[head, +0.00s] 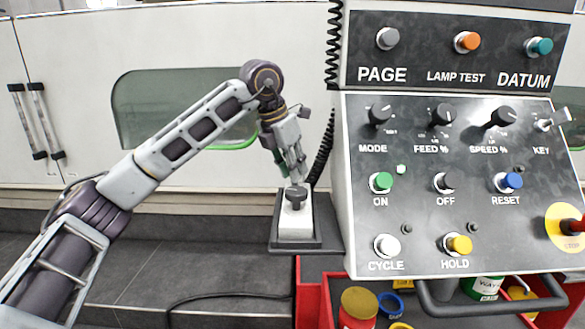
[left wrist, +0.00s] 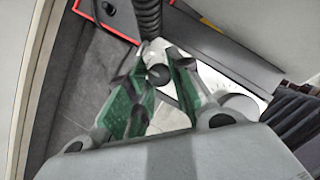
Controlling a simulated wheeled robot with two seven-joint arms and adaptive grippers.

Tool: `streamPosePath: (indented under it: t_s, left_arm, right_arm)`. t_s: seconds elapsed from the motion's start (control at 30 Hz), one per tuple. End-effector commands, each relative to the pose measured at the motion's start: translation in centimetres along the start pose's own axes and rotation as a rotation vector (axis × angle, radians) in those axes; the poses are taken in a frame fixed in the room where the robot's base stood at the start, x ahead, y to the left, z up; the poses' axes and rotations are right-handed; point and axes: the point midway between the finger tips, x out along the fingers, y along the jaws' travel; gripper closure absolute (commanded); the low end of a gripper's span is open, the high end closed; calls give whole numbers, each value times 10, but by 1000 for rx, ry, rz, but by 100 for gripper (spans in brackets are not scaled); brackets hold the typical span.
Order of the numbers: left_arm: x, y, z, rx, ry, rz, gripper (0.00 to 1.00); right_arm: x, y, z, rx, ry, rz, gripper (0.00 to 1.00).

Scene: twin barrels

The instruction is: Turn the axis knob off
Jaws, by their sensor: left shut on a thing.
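A white hand pendant (head: 296,222) sits in a dark holder left of the big control panel, with a dark knob (head: 295,198) on its upper part. I take this knob to be the axis knob; no label on it can be read. My left gripper (head: 296,180) comes down from above with its fingertips at the knob. In the left wrist view, the green-padded fingers (left wrist: 157,82) are shut with a small grey and dark round piece (left wrist: 158,75) between them. The knob's pointer setting cannot be read. My right gripper is in neither view.
The control panel (head: 400,215), with several labelled knobs and buttons, stands close to the right of the pendant. A coiled black cable (head: 322,150) hangs between them. A red cart (head: 327,292) with cans is below. Open floor (head: 150,270) lies to the left.

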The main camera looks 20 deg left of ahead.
Motion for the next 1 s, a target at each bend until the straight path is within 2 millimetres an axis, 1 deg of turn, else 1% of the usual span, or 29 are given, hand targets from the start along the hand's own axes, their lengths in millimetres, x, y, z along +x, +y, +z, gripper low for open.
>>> streamPosePath:
  t_s: [0.17, 0.2, 0.37, 0.77, 0.87, 1.0]
  left_arm:
    - [0, 0, 0, 1, -1, 0, 100]
    - [0, 0, 0, 1, -1, 0, 77]
    - [0, 0, 0, 1, -1, -1, 56]
    - [-2, 0, 0, 1, 0, 0, 56]
    - [-6, 0, 0, 1, -1, 0, 56]
    - [-17, 0, 1, 1, -1, 0, 56]
  right_arm:
    - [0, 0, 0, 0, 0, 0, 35]
    - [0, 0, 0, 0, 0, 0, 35]
    - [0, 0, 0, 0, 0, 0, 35]
    - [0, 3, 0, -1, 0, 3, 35]
    - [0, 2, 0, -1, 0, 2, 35]
    - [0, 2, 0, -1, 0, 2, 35]
